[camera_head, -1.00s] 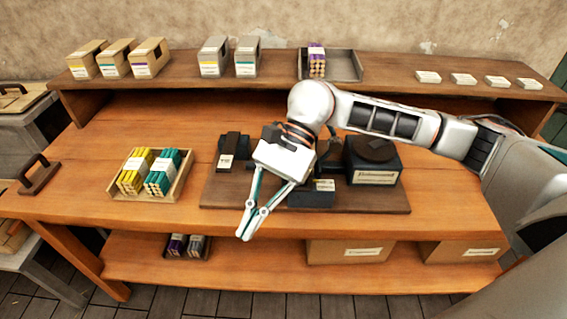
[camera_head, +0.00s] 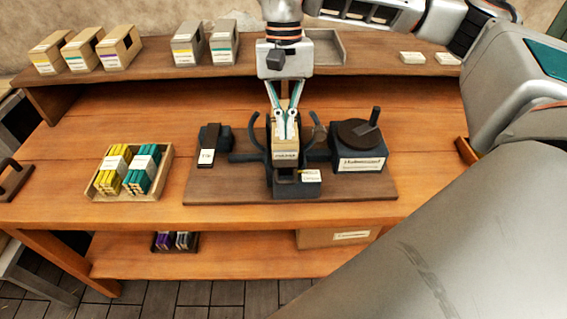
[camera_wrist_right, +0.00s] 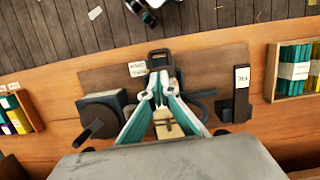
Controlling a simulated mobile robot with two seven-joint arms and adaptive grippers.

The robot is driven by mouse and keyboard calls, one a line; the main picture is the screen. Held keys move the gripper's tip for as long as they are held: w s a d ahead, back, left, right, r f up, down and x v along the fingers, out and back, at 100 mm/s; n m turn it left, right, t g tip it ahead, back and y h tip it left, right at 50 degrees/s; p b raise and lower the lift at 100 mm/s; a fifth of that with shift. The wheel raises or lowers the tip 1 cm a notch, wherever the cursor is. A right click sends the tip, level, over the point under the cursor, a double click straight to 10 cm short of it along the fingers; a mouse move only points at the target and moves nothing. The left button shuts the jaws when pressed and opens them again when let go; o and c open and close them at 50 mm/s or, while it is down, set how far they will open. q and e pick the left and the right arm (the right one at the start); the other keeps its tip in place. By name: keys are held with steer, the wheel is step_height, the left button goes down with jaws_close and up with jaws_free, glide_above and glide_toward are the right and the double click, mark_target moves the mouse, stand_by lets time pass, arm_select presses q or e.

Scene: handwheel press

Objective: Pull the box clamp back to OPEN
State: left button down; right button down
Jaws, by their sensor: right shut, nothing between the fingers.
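A dark press fixture (camera_head: 268,172) with curved side arms stands mid-board and holds a beige box (camera_head: 286,154). A black part with a loop-like end (camera_wrist_right: 159,56) sticks out at its front, beside a white label (camera_wrist_right: 137,69); I cannot tell for sure that it is the box clamp, nor read its position. My right gripper (camera_head: 285,136) points down over the beige box, fingers shut and empty. In the right wrist view the fingertips (camera_wrist_right: 158,78) overlap the fixture near the black part; contact is unclear. My left gripper is not in view.
A black block with a round top and upright handle (camera_head: 360,147) stands right of the fixture. A labelled black stand (camera_head: 209,146) is on its left. A tray (camera_head: 98,189) of yellow and teal bundles lies further left. The shelf behind (camera_head: 150,73) carries boxes.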

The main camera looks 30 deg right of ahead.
mark_target(285, 184)
steer(key=x, duration=1)
steer(key=shift+a, duration=0.1)
steer(key=shift+s+a, duration=0.3)
steer(key=shift+s, duration=0.2)
steer(key=shift+s+a, duration=0.35)
steer(key=shift+s, duration=0.2)
steer(key=shift+r, duration=0.1)
